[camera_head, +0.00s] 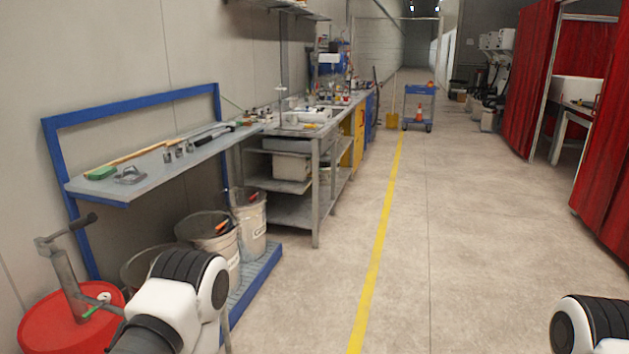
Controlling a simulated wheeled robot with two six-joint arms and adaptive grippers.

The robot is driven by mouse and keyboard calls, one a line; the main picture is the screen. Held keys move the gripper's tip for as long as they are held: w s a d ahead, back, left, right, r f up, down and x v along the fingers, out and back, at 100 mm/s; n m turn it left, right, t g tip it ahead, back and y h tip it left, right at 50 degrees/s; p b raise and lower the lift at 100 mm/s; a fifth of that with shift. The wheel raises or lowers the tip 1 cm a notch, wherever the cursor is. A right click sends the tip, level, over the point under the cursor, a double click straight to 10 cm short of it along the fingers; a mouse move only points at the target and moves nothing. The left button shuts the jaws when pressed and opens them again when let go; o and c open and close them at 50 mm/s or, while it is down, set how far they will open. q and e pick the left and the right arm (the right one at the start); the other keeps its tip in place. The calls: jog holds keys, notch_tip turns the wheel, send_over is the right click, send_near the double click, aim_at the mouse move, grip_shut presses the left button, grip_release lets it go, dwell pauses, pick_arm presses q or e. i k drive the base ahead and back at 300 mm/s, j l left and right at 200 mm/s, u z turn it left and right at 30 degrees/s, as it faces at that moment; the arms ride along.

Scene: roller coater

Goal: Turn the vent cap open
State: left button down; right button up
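A red drum (42,325) stands at the lower left, partly cut off by the picture edge and partly hidden by my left arm. A grey hand pump with a crank (62,270) rises from its top. A small pale and green piece (103,298) shows on or near the drum top beside the pump; I cannot tell whether it is the vent cap. No vent cap can be made out for certain. Only white and black links of my arms show at the bottom, left and right. Neither gripper is in view.
Several buckets (208,228) stand on a blue-edged platform (262,275) right of the drum. A blue-framed shelf (150,180) with tools hangs above them. A workbench (316,165) extends behind. The floor (450,260) is open, with red curtains (605,150) at right.

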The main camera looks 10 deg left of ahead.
aim_at(105, 295)
jog(key=u, duration=1.85)
jog(key=i+l+u, duration=0.1)
jog(key=l, duration=0.4)
jog(key=i+l, duration=0.2)
jog(key=l, duration=0.25)
jog(key=i+l+u, duration=0.15)
jog(key=l, duration=0.35)
jog(key=i+l, duration=0.1)
jog(key=l, duration=0.4)
jog(key=i+l+u, duration=0.15)
jog(key=l, duration=0.35)
jog(key=i+l+u, duration=0.1)
jog(key=l, duration=0.3)
jog(key=i+l, duration=0.25)
jog(key=l, duration=0.15)
jog(key=i+l+u, duration=0.15)
jog(key=l, duration=0.25)
jog(key=i+l, duration=0.1)
jog(key=l, duration=0.3)
jog(key=i+l+u, duration=0.15)
jog(key=l, duration=0.3)
jog(key=i+l+u, duration=0.1)
jog(key=l, duration=0.35)
